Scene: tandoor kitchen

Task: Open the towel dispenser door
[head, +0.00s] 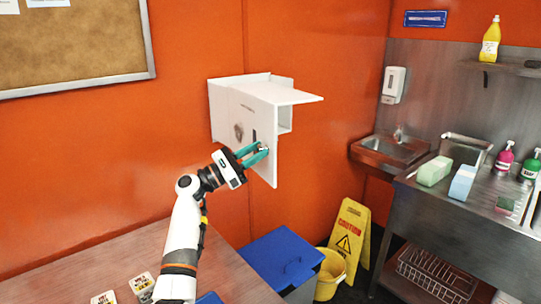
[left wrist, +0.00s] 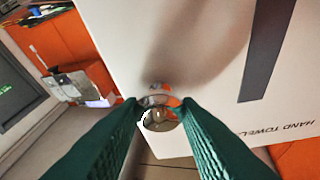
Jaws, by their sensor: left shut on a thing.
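The white towel dispenser (head: 285,94) is mounted on the orange wall in the middle of the head view. Its door (head: 228,118) is the front panel with a dark slot; it appears to stand out from the body, with an opening showing at its right side. In the left wrist view the white door face (left wrist: 200,70) carries upside-down "HAND TOWEL" lettering. My left gripper (head: 266,152) is at the door's lower right, its green fingers shut on a shiny round knob (left wrist: 158,118). The fingers partly cover the knob. My right gripper is not in view.
A blue bin (head: 280,258), a yellow bucket (head: 330,275) and a yellow caution sign (head: 350,232) stand below the dispenser. A steel sink (head: 390,150) and counter are at the right. A tabletop (head: 125,262) lies at the lower left. The space around the door is clear.

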